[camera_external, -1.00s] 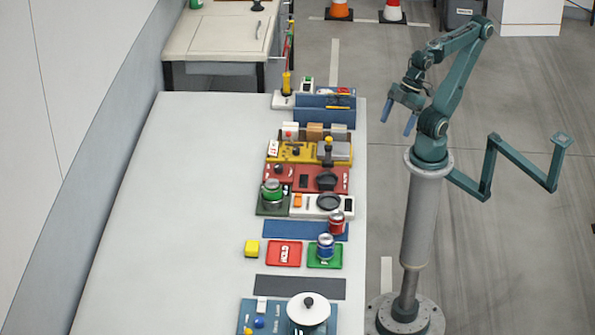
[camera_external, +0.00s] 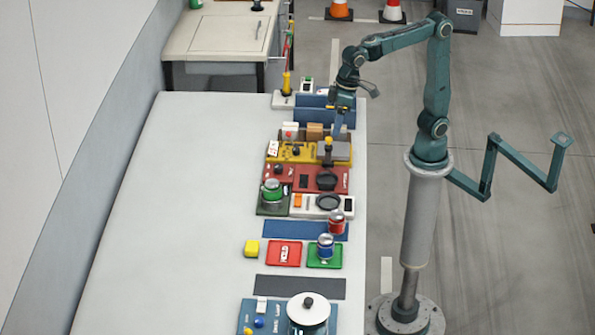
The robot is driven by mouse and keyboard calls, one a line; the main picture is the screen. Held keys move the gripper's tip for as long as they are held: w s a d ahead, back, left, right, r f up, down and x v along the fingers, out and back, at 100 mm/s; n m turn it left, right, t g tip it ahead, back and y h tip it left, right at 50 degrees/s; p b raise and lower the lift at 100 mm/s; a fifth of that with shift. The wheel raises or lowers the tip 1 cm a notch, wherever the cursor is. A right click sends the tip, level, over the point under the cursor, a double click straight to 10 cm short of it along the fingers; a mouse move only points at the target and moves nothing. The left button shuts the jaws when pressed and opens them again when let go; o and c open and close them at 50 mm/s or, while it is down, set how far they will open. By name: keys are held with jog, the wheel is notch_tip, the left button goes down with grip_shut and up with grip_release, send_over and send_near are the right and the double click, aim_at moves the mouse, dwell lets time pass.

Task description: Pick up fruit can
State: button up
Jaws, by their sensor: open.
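Three cans are in view, and I cannot read which is the fruit can. A red can (camera_external: 336,222) stands at the right end of a dark blue mat. A blue can (camera_external: 325,246) stands on a green tray (camera_external: 318,262). A green can (camera_external: 272,190) stands on a dark green base at the left. My gripper (camera_external: 338,124) is open and points down over the far right part of the table, near the blue bin and the yellow device. It is apart from all three cans. Its fingertips are small and partly blend with the blue bin.
A yellow device (camera_external: 281,153) and a red device (camera_external: 310,181) lie between my gripper and the cans. The table's left side (camera_external: 170,220) is clear.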

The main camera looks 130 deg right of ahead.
jog(key=w+d+f+m+g, duration=0.1)
jog(key=w+d+f+m, duration=0.3)
jog(key=w+d, duration=0.3)
jog(key=m+g, duration=0.2)
jog(key=m, duration=0.2)
send_over(272, 182)
notch_tip(272, 182, down, 6)
jog(key=shift+a+y, duration=0.2)
jog(key=shift+y, duration=0.1)
jog(key=shift+f, duration=0.1)
jog(key=shift+f, duration=4.25)
jog(key=shift+f, duration=0.1)
jog(key=shift+d+f, duration=0.1)
jog(key=shift+f, duration=2.4)
